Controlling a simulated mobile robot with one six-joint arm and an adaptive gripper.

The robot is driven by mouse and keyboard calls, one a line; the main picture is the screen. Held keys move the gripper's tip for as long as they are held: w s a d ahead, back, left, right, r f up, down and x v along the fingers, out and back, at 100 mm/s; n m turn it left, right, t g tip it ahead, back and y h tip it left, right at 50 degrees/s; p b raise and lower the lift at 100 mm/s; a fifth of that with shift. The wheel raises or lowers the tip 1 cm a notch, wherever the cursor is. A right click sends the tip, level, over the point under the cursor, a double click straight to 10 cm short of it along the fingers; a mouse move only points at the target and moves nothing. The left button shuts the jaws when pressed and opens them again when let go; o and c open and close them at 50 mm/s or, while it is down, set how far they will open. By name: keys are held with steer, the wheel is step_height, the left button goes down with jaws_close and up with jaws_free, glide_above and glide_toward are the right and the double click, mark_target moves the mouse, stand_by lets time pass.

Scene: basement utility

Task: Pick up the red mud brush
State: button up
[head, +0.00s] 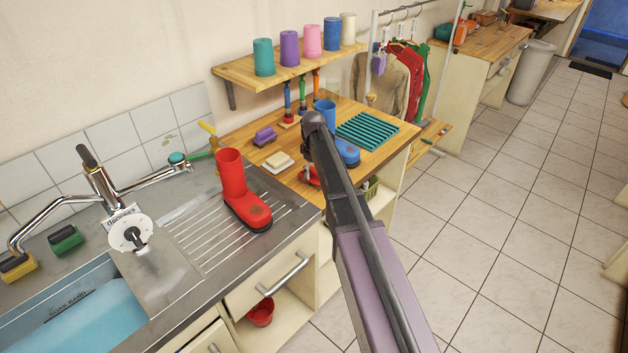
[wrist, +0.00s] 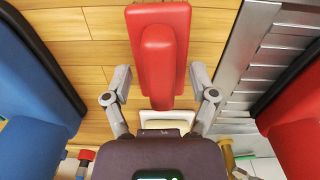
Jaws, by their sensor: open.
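The red mud brush (wrist: 165,50) lies on the wooden counter, in the upper middle of the wrist view, with a long raised grip on a flat red base. My gripper (wrist: 160,74) is open and empty, with one finger on each side of the brush. Gaps show between the fingers and the brush in the wrist view. In the head view a small red part of the brush (head: 312,177) shows beside my gripper (head: 307,168); my arm hides the rest.
A red boot (head: 239,192) stands on the metal drainer at left. A blue boot (head: 344,152) stands close on the right. Cream (head: 279,161) and purple (head: 265,136) brushes and a teal rack (head: 366,131) are on the counter.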

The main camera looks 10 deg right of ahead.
mark_target(313, 169)
stand_by(0.5)
jaws_close()
steer(key=shift+r, duration=0.25)
step_height(313, 169, up, 4)
steer(key=p, duration=0.4)
steer(key=shift+f, duration=0.15)
steer(key=s+p, duration=0.1)
steer(key=s, duration=1.5)
steer(key=shift+a+r, duration=0.2)
steer(key=shift+r, duration=0.2)
